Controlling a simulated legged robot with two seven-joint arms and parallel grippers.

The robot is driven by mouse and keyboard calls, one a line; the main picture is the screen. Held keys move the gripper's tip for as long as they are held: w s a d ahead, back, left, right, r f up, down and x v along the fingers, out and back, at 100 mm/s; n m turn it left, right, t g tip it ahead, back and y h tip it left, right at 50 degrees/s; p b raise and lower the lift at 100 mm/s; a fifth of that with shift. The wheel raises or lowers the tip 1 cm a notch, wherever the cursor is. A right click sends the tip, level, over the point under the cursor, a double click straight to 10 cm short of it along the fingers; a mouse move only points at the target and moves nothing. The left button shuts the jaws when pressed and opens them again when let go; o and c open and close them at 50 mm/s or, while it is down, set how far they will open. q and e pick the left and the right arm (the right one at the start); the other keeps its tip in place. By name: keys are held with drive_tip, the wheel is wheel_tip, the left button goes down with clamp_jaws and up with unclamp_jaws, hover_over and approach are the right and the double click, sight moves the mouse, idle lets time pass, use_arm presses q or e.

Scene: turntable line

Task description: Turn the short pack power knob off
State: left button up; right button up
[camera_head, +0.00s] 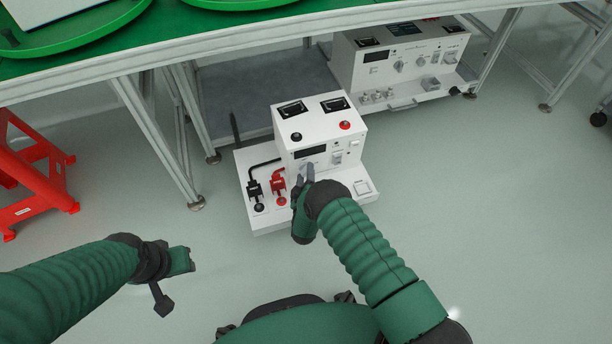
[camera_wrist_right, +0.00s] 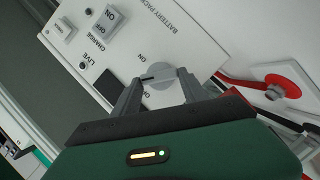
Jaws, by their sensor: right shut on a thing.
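The short pack (camera_head: 318,128) is a low white unit on the floor with a raised box, meters on top and a front panel. Its grey round power knob (camera_wrist_right: 160,90) is between my right gripper's fingers in the right wrist view. A dark slot on the knob points to the left of that picture, and "ON" is printed above it. My right gripper (camera_head: 305,174) is shut on this knob, and its fingers hide part of the knob and its labels. My left gripper (camera_head: 180,260) hangs over the floor at lower left, away from the pack; its fingers are unclear.
Black (camera_head: 256,188) and red (camera_head: 279,184) plugs with cables sit on the pack's left side. A larger white unit (camera_head: 400,62) stands behind, under the green-topped table (camera_head: 230,28). A red stool (camera_head: 35,185) is at left.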

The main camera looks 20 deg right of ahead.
drive_tip(key=n+b, duration=0.2)
drive_tip(key=f+n+t+h+b, duration=0.1)
drive_tip(key=shift+a, duration=0.25)
drive_tip(key=shift+s+f+n+t+h+b, duration=0.1)
drive_tip(key=shift+n+t+h+b, duration=0.3)
drive_tip(key=shift+n+b, duration=0.75)
drive_tip(key=shift+n, duration=0.25)
drive_tip(key=o, duration=1.4)
